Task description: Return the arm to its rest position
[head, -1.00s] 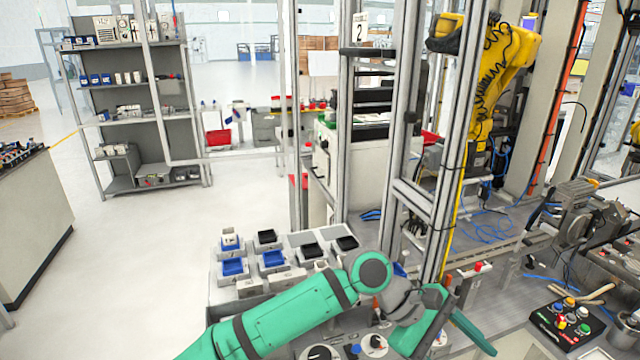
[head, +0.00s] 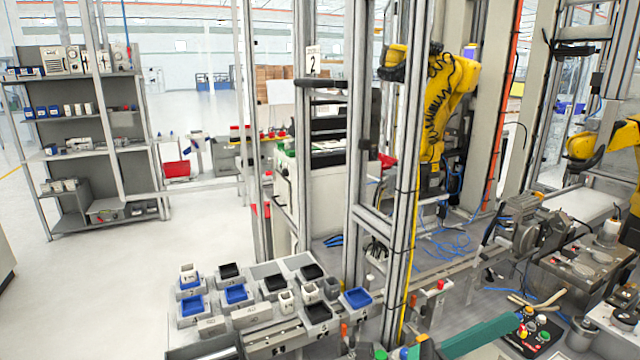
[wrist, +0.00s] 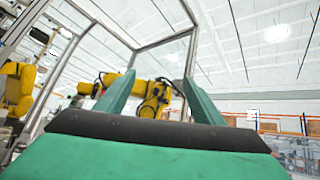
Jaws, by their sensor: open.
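My green gripper (wrist: 160,98) shows in the wrist view with its two fingers apart and nothing between them. It points upward, with the ceiling and a yellow robot arm in the background. In the head view only a green part of my arm (head: 480,336) shows at the bottom edge, right of the middle. The rest of my arm is out of the frame there.
A workbench with blue bins (head: 235,293) and black bins (head: 314,272) stands ahead. Metal posts (head: 402,230) rise behind it near a yellow robot arm (head: 440,100). A button box (head: 530,332) is at the lower right. Open floor (head: 85,285) lies left.

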